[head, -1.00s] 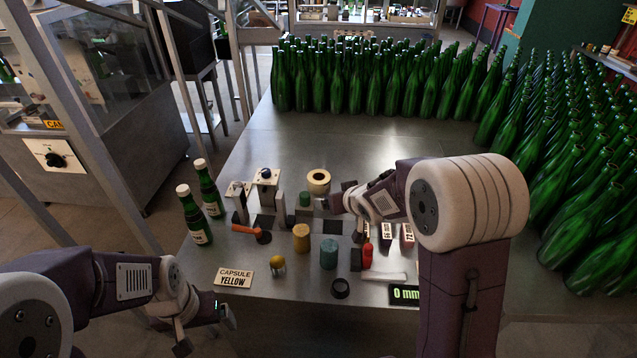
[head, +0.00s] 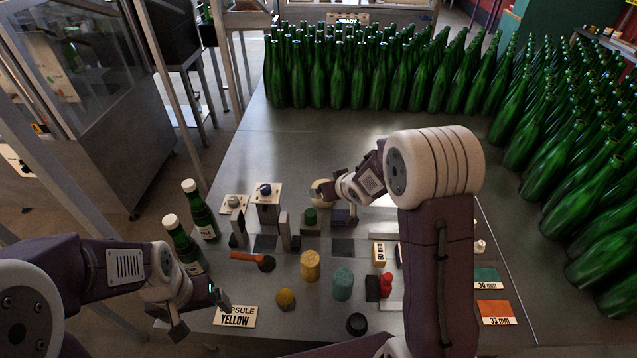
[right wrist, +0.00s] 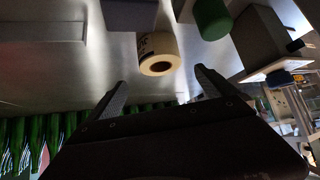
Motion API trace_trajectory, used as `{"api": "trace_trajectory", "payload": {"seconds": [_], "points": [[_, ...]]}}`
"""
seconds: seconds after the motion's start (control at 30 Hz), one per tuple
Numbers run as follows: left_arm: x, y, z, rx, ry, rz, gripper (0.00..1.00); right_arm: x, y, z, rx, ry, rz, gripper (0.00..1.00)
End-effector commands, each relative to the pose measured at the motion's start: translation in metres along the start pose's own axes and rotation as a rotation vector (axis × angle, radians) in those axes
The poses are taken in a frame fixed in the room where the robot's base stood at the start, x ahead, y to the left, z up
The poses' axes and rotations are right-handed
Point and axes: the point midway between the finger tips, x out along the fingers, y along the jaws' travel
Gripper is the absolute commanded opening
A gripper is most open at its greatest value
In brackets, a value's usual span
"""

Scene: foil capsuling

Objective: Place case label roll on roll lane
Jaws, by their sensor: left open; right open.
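The cream label roll (head: 317,190) with a brown core stands on the table behind the green cylinder. My right gripper (head: 335,196) partly covers it in the head view. In the right wrist view, the roll (right wrist: 160,52) is ahead of the two spread fingers of my right gripper (right wrist: 160,84), roughly centred between them; they do not appear to touch it. My left gripper (head: 200,314) is open and empty at the table's front left, near the yellow capsule sign. I cannot tell which marked area is the roll lane; a dark square pad (head: 343,247) lies in front of the right gripper.
Yellow (head: 310,265) and teal (head: 343,284) cylinders stand in front. Many green bottles (head: 365,75) line the back and right. The table between the roll and back bottles is clear.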

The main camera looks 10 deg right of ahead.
Motion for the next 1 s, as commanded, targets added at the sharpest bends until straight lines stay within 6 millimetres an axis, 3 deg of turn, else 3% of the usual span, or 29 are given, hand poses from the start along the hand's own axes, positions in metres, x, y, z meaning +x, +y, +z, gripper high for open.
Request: {"api": "trace_trajectory", "payload": {"seconds": [0.17, 0.33, 0.57, 0.8, 1.0], "points": [[0.001, 0.000, 0.000, 0.000, 0.000, 0.000, 0.92, 0.004, 0.000, 0.001, 0.000, -0.001, 0.000, 0.96], [0.003, 0.000, 0.000, 0.000, 0.000, 0.000, 0.92, 0.031, 0.000, 0.002, 0.001, -0.002, 0.000, 0.96], [0.004, 0.000, 0.000, 0.000, 0.000, 0.000, 0.92, 0.043, 0.000, 0.001, 0.000, 0.000, 0.000, 0.96], [0.001, 0.000, 0.000, 0.000, 0.000, 0.000, 0.92, 0.083, -0.002, 0.005, 0.000, -0.002, 0.000, 0.96], [0.001, 0.000, 0.000, 0.000, 0.000, 0.000, 0.92, 0.091, -0.001, 0.004, 0.000, 0.000, 0.001, 0.96]]}}
